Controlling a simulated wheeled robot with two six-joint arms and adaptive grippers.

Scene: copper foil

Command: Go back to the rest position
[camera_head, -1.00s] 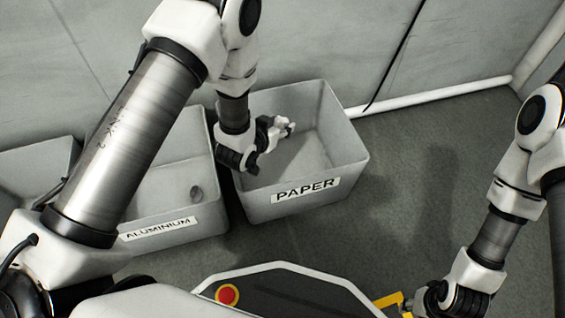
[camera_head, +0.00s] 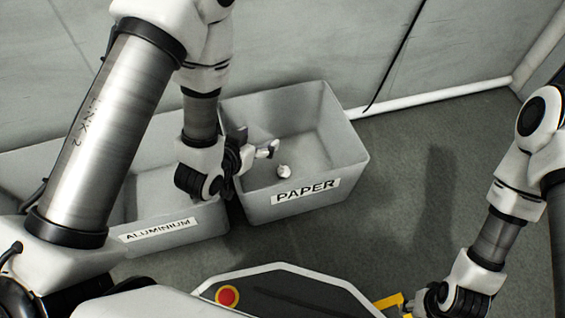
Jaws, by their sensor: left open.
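My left gripper (camera_head: 262,150) is open and empty, above the left part of the bin labelled PAPER (camera_head: 345,150). A small crumpled whitish ball (camera_head: 284,172) is in the PAPER bin, apart from the gripper fingers. My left arm reaches in from the left, over the bin labelled ALUMINIUM (camera_head: 190,232). My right gripper (camera_head: 410,305) is low at the bottom right, beside a yellow part; its fingers are too hidden to tell their state.
Another grey bin (camera_head: 15,195) stands at the far left, mostly hidden by my arm. A pale wall (camera_head: 320,40) runs behind the bins. The grey floor (camera_head: 430,170) right of the PAPER bin is clear. A red button (camera_head: 228,295) shows at the bottom.

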